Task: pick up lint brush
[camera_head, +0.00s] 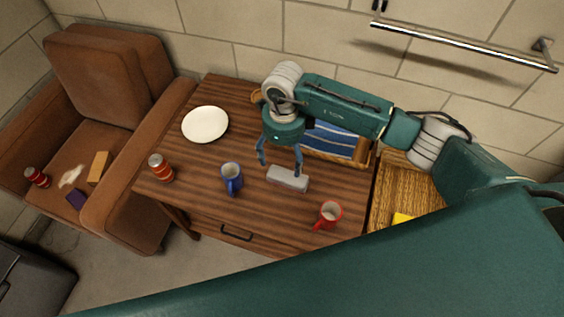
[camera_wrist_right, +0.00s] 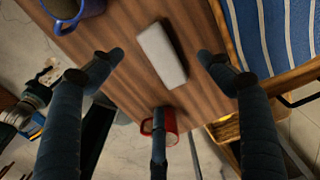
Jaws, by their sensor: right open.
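A pale grey, block-shaped object (camera_head: 288,179), which looks to be the lint brush, lies flat on the wooden table (camera_head: 200,205). It also shows in the right wrist view, as a light oblong (camera_wrist_right: 161,56) lying between the fingers. My right gripper (camera_head: 281,165) points down just above and behind it, with its fingers spread and nothing held. In the right wrist view the fingertips (camera_wrist_right: 162,62) stand apart on either side of the block, and I see no contact. My left gripper is in neither view.
A blue mug (camera_head: 232,178) stands left of the block and a red mug (camera_head: 330,214) to its front right. A white plate (camera_head: 205,124), a red-orange can (camera_head: 160,167) and a basket with striped blue cloth (camera_head: 334,142) are also on the table. A brown armchair (camera_head: 110,75) stands left.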

